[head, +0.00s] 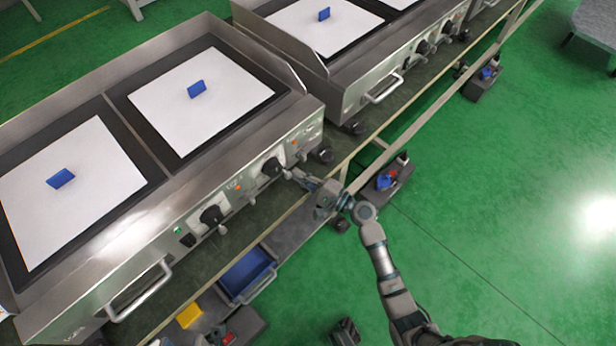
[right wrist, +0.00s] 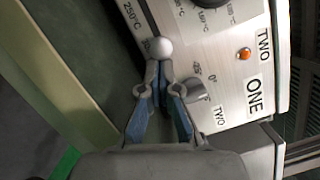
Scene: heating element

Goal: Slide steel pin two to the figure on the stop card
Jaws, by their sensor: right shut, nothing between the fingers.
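My right gripper (head: 291,175) is at the front panel of the near griddle, beside a black control knob (head: 272,167). In the right wrist view the right gripper (right wrist: 160,72) is shut and empty, its tips just below a round pale metal knob (right wrist: 160,48). A short grey metal pin (right wrist: 196,90) stands right of the fingers, near a small "TWO" label. I cannot tell for certain which metal piece is steel pin two. The white panel (right wrist: 215,65) bears temperature figures, including 250°C, and "ONE" and "TWO" labels. The stop card cannot be told apart surely. My left gripper is out of view.
The near griddle (head: 165,160) carries white sheets with blue blocks (head: 197,89). A door handle (head: 140,292) and another black knob (head: 212,214) stick out of its front. A rail runs along the bench front. A blue bin (head: 247,275) sits below. The green floor at right is mostly clear.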

